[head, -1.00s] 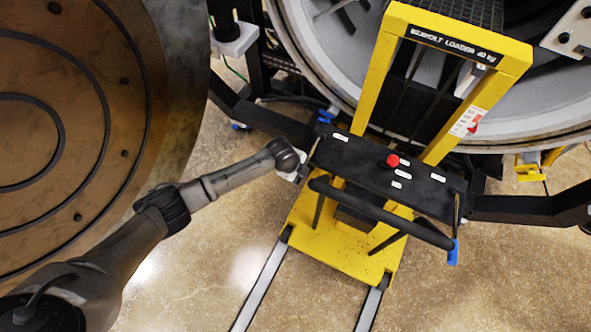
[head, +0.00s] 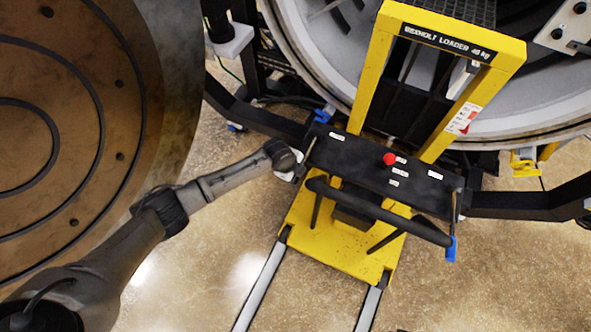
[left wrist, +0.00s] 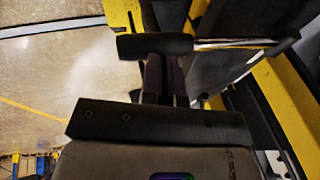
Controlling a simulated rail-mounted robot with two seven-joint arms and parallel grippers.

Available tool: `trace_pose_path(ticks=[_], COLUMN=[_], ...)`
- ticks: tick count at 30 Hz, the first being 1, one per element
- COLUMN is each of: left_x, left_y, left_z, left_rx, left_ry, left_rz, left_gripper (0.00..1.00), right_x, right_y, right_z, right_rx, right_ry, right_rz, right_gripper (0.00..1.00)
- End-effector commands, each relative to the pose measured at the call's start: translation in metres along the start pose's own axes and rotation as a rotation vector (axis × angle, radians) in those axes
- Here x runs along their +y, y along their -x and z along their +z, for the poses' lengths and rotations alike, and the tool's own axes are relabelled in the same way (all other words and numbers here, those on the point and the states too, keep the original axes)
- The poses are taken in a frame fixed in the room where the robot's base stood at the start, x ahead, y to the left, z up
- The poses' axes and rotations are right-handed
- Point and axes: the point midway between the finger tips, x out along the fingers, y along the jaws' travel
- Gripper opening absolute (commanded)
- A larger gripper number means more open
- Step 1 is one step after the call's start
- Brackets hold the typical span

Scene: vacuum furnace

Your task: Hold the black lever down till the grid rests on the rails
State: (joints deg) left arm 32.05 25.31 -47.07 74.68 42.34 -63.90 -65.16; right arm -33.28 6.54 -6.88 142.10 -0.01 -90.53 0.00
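The yellow loader (head: 345,245) stands before the round furnace opening, with a black panel (head: 420,187) and red button (head: 389,159). The black lever (left wrist: 140,46), a dark grip on a thin metal rod, crosses the upper left wrist view. In the head view the lever is not clearly visible by my left gripper (head: 297,168), at the panel's left end. In the left wrist view, my left gripper's fingers (left wrist: 165,72) are close together, tips at the grip; contact is unclear. A dark mesh grid (head: 455,10) shows above the loader; rails beneath it are hidden. My right gripper is not visible.
A black handlebar (head: 380,212) crosses the loader's front. A blue-tipped rod (head: 451,248) hangs at its right. Two floor tracks (head: 262,285) run toward the front. A large round brown door (head: 90,130) fills the left. The floor at lower right is clear.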

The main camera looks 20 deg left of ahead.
Motion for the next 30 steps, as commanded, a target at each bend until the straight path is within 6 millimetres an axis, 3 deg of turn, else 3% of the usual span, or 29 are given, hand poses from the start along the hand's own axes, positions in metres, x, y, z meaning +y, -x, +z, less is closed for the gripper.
trace_pose_path(ticks=[1,4,11,19,30], left_x=[0.012,0.012,0.007,-0.007,-0.011], left_y=[-0.011,-0.011,0.004,0.045,0.111], left_z=[0.006,0.006,0.002,-0.011,-0.009], left_rx=[-0.014,-0.014,-0.014,-0.006,-0.004], left_ry=[0.003,0.003,0.003,0.005,0.003], left_rz=[0.022,0.022,0.02,0.006,-0.001], left_gripper=[0.0,0.0,0.0,0.0,0.0], right_x=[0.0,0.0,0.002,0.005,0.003], right_y=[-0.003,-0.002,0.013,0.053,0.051], right_z=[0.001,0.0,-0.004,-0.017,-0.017], right_rx=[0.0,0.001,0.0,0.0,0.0], right_ry=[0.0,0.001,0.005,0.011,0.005], right_rz=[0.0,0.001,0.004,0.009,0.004], right_gripper=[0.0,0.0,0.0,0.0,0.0])
